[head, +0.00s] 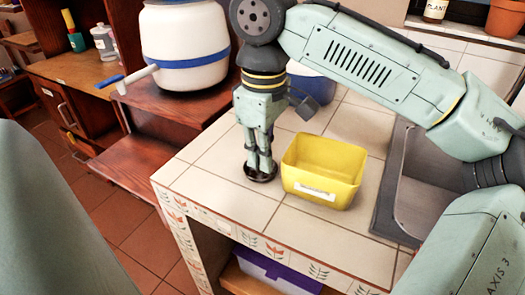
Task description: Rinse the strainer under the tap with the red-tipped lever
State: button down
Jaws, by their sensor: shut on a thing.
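My gripper (260,170) points straight down over the near left part of the tiled counter, just left of a yellow bin. It is shut on a small dark round thing (261,178), which looks like the strainer; the fingers hide much of it. It is at or close above the counter tiles; I cannot tell whether it touches them. A tap lever with a blue tip (110,80) sticks out at the left by a white vessel with blue bands (185,45). No red-tipped lever shows in this view.
The yellow bin (323,172) with a white label stands close right of my gripper. A sink basin (415,195) lies further right, partly behind my arm. Another blue and white vessel (318,88) stands behind my gripper. The counter's front left corner is clear.

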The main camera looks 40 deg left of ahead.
jog(key=c, duration=1.7)
grip_release()
jog(key=shift+f, duration=0.15)
notch_tip(320, 180, up, 12)
jog(key=shift+d+r+p, duration=0.1)
jog(key=shift+r+p, duration=0.15)
jog(key=shift+p, duration=0.1)
jog(key=shift+o, duration=0.2)
